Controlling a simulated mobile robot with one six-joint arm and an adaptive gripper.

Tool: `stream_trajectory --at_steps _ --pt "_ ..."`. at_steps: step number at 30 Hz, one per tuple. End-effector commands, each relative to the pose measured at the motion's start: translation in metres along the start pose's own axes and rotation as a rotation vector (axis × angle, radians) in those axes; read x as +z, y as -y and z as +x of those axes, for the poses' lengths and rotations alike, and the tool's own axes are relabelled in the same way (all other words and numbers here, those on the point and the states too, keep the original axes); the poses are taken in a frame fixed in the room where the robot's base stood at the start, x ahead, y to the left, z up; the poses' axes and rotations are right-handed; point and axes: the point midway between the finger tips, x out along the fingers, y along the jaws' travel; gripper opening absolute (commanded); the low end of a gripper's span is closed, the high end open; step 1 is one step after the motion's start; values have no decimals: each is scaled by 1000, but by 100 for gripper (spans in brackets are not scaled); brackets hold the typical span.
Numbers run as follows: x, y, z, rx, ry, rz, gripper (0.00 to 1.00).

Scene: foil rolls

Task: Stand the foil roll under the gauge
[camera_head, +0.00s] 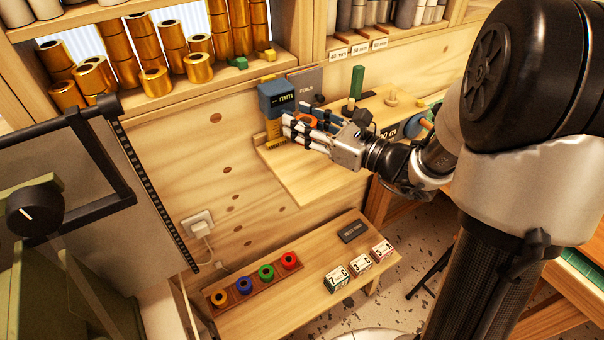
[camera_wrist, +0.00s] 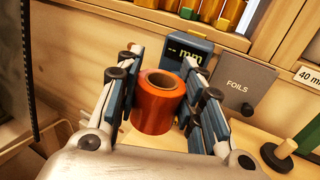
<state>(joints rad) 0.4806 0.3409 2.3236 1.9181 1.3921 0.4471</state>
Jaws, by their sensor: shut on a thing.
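My gripper (camera_head: 308,130) is over the wooden shelf by the wall, its fingers on either side of an orange-red foil roll (camera_wrist: 158,104). In the wrist view the roll is between the finger pads (camera_wrist: 165,100), upright or nearly so, with its hollow core facing up. In the head view the roll (camera_head: 307,120) is mostly hidden by the fingers. The blue gauge (camera_head: 277,96) with an "mm" display stands just beyond the roll; it also shows in the wrist view (camera_wrist: 188,50) with dashes on its display. I cannot tell whether the roll touches the shelf.
A grey FOILS board (camera_wrist: 238,83) stands right of the gauge. Gold rolls (camera_head: 155,80) fill the upper shelf. Several colored rolls (camera_head: 266,272) sit on the lower bench. The shelf's front (camera_head: 310,185) is clear.

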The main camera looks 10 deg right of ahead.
Motion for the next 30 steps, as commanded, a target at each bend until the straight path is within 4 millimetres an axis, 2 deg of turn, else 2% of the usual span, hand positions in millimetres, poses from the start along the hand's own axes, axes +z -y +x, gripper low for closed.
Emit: stream_trajectory --at_steps 1,3,9,16,23,30 --pt "-20 0 0 0 -1 5 10" --pt "-39 0 0 -1 -2 5 10" --pt "-74 0 0 -1 0 2 10" --pt "-88 0 1 0 0 0 10" --pt "-123 0 1 0 0 2 10" --pt "-122 0 1 0 1 -2 10"
